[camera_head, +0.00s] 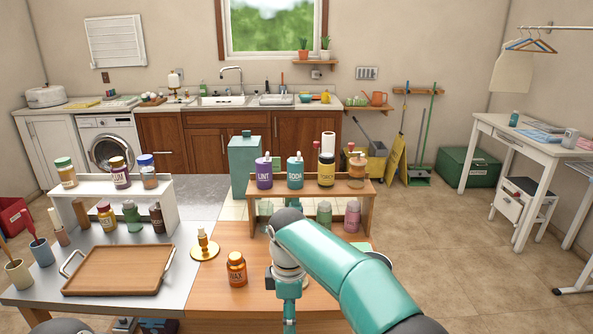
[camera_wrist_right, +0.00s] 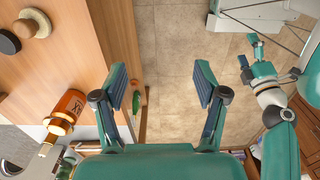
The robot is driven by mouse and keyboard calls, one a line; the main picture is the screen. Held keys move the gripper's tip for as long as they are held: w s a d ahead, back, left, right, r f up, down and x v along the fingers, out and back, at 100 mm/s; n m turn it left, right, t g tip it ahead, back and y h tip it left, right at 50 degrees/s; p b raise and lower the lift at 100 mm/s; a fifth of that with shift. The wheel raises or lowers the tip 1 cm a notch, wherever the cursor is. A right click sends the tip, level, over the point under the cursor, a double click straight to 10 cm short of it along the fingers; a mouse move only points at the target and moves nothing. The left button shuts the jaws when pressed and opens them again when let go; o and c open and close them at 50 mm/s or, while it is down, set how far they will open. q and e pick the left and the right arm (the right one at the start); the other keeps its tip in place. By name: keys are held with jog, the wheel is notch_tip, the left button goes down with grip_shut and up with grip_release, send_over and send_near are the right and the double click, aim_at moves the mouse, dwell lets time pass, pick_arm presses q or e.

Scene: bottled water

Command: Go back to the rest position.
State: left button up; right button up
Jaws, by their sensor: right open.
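My right arm (camera_head: 345,275) reaches in from the lower right in the head view, over the table's front part. Its gripper (camera_wrist_right: 162,80) is open and empty in the wrist view, its two fingers well apart with bare floor between them. The orange wax bottle (camera_head: 236,269) stands upright on the wooden table top, left of my right wrist; it also shows in the wrist view (camera_wrist_right: 68,108), left of the fingers and apart from them. My other arm (camera_wrist_right: 272,112) shows at the right of the wrist view; its gripper (camera_wrist_right: 250,62) is too small to judge.
A wooden tray (camera_head: 118,270) and a brass candle holder (camera_head: 204,244) are on the table left of my right arm. A wooden rack (camera_head: 310,190) with several jars stands close behind the wrist. A white rack (camera_head: 105,187) stands further left. Open floor (camera_head: 470,250) lies to the right.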

jog(key=w+d+f+m+g, duration=0.1)
jog(key=d+f, duration=0.3)
jog(key=d, duration=0.3)
jog(key=s+d+f+m+g, duration=0.3)
jog(key=s+d+f, duration=0.55)
jog(key=f, duration=0.45)
jog(key=s+a+f+m+t+y, duration=0.1)
jog(key=s+f+m+t+y, duration=0.1)
jog(key=s+f+m, duration=0.3)
jog(key=s+a+f+m+t+y, duration=0.1)
jog(key=s+f+m+t+y, duration=0.1)
jog(key=s+f+m, duration=0.4)
jog(key=s+m, duration=0.5)
jog(key=s, duration=0.3)
jog(key=shift+s+a+f+t, duration=0.15)
jog(key=shift+s+f+t, duration=0.05)
jog(key=shift+f+t, duration=0.1)
